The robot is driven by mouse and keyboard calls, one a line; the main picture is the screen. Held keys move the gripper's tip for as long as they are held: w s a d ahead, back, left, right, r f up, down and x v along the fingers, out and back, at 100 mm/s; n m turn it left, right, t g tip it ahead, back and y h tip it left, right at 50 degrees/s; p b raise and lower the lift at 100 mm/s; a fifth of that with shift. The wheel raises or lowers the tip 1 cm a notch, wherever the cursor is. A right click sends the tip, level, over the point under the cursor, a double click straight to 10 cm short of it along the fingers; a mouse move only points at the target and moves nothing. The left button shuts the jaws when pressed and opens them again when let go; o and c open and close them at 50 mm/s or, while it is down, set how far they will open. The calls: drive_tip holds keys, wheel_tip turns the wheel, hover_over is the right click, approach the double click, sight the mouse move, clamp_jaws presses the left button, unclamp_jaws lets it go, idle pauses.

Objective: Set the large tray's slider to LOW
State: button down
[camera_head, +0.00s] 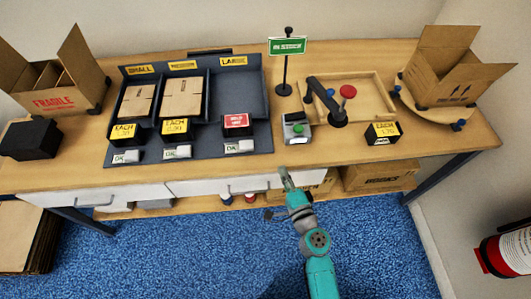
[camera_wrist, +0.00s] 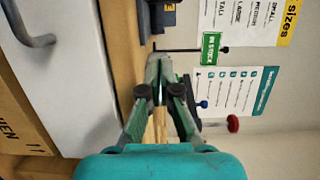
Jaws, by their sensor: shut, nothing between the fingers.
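The large tray (camera_head: 238,88) is the right bay of the dark tray unit, under the yellow LARGE sign (camera_head: 233,61), and it looks empty. A red card (camera_head: 236,121) stands at its front. Below the card is its small white slider plate (camera_head: 239,146); the slider's position and lettering are too small to read. My gripper (camera_head: 284,172) is shut and empty near the table's front edge, to the right of and nearer than that plate. In the wrist view my gripper (camera_wrist: 160,68) points along the table edge; the slider cannot be made out there.
Small and medium bays (camera_head: 140,98) hold flat cartons. A device with a green button (camera_head: 298,128) stands just beyond my gripper. A green sign (camera_head: 287,46) on a post and a wooden tray (camera_head: 365,95) are farther back. White drawers (camera_head: 120,195) lie below the tabletop.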

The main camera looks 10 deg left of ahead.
sight(242, 149)
drive_tip(key=x, duration=1)
drive_tip(key=shift+a, duration=0.1)
drive_tip(key=shift+s+a, duration=0.2)
drive_tip(key=shift+a, duration=0.4)
drive_tip(key=shift+s+a, duration=0.25)
drive_tip(key=shift+a, duration=0.3)
drive_tip(key=shift+s+a, duration=0.2)
drive_tip(key=shift+a, duration=0.4)
drive_tip(key=shift+s+a, duration=0.25)
drive_tip(key=shift+a, duration=0.65)
drive_tip(key=shift+s+a, duration=0.25)
drive_tip(key=shift+a, duration=0.65)
drive_tip(key=shift+s+a, duration=0.25)
drive_tip(key=shift+a, duration=0.65)
drive_tip(key=shift+s, duration=0.1)
drive_tip(key=v, duration=1.1)
drive_tip(key=shift+s+d, duration=0.25)
drive_tip(key=shift+d, duration=0.05)
drive_tip(key=shift+d, duration=0.1)
